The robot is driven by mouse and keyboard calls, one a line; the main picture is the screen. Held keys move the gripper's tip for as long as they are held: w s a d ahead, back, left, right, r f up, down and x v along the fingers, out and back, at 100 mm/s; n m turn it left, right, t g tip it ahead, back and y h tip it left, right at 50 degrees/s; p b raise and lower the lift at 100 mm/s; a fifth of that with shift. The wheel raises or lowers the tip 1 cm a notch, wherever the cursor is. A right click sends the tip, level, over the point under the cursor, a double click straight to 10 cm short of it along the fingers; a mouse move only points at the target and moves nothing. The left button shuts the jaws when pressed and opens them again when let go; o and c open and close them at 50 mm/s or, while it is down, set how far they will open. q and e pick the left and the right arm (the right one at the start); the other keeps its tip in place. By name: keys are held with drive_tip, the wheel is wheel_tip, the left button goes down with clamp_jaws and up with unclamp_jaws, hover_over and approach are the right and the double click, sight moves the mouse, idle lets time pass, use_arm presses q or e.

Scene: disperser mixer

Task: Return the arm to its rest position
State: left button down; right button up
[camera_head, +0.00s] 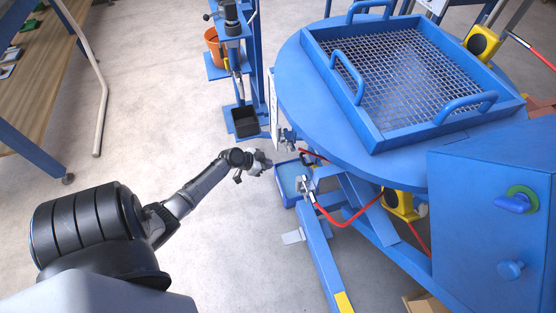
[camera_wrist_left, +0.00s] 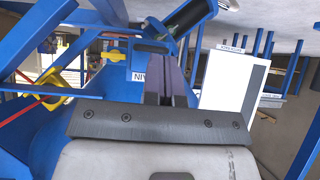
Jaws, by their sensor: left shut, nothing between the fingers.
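My left arm reaches out from the lower left in the head view, with the left gripper (camera_head: 262,163) at its end. The gripper is beside the blue machine frame, near a blue tray (camera_head: 288,190) on the frame's lower part. In the left wrist view the gripper's dark fingers (camera_wrist_left: 172,68) are together with nothing between them. Whether the gripper touches the machine cannot be told. My right gripper is not in view.
A blue round table (camera_head: 300,90) carries a mesh-topped frame (camera_head: 375,138) with handles. A blue control box (camera_head: 470,220) stands at the right. A blue stand holds an orange bucket (camera_head: 213,42) and a black bin (camera_head: 244,121). The floor (camera_head: 150,110) left of the machine is clear.

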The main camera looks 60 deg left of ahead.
use_arm(q)
drive_tip(key=shift+s+a+r, duration=0.1)
drive_tip(key=shift+s, duration=0.45)
drive_tip(key=shift+s+a+r, duration=0.1)
drive_tip(key=shift+s, duration=0.4)
drive_tip(key=shift+w, duration=0.1)
